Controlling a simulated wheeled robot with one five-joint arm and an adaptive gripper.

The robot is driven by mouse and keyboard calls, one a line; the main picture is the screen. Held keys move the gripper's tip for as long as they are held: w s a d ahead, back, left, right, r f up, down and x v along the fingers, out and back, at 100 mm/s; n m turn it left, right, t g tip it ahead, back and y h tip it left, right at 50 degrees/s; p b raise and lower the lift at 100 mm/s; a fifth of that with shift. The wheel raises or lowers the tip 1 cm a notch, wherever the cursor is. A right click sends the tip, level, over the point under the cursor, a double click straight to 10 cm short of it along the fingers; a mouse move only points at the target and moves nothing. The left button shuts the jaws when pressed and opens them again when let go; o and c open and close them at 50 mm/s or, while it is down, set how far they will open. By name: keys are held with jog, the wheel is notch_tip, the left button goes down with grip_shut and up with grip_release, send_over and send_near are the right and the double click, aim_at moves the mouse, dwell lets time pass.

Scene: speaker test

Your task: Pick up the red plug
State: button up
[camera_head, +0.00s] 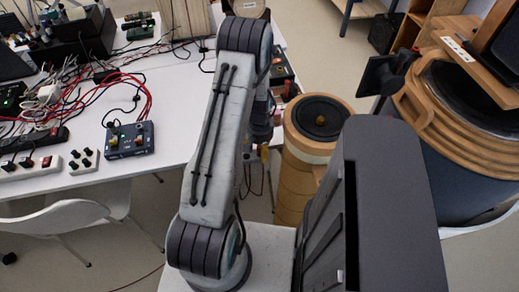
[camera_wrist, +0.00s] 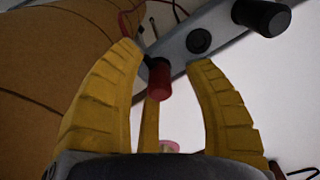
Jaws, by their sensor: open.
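The red plug (camera_wrist: 160,82) shows in the wrist view as a short red cylinder with a dark collar. It sits at the edge of a grey panel (camera_wrist: 222,22) that also has a round black socket (camera_wrist: 199,40). My gripper (camera_wrist: 166,55) has yellow ribbed fingers, which are spread apart. The red plug shows between the left and right fingers, nearer the left one, with a gap to the right finger. Whether it touches the left finger or the one behind is unclear. In the head view my arm hides most of the gripper, and I cannot pick out this plug with certainty.
A black plug (camera_wrist: 262,16) stands on the same panel. A wooden cylindrical speaker (camera_head: 305,165) stands close to the right of my arm. The white table (camera_head: 180,92) at left carries tangled red and black cables, a blue-grey box (camera_head: 130,140) and power strips.

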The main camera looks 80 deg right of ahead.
grip_shut()
dwell(0.4)
jog(key=shift+r+b, duration=0.45)
jog(key=shift+r, duration=4.55)
jog(key=shift+r, duration=0.15)
notch_tip(320, 180, up, 9)
jog(key=p, duration=0.6)
jog(key=shift+r, duration=0.2)
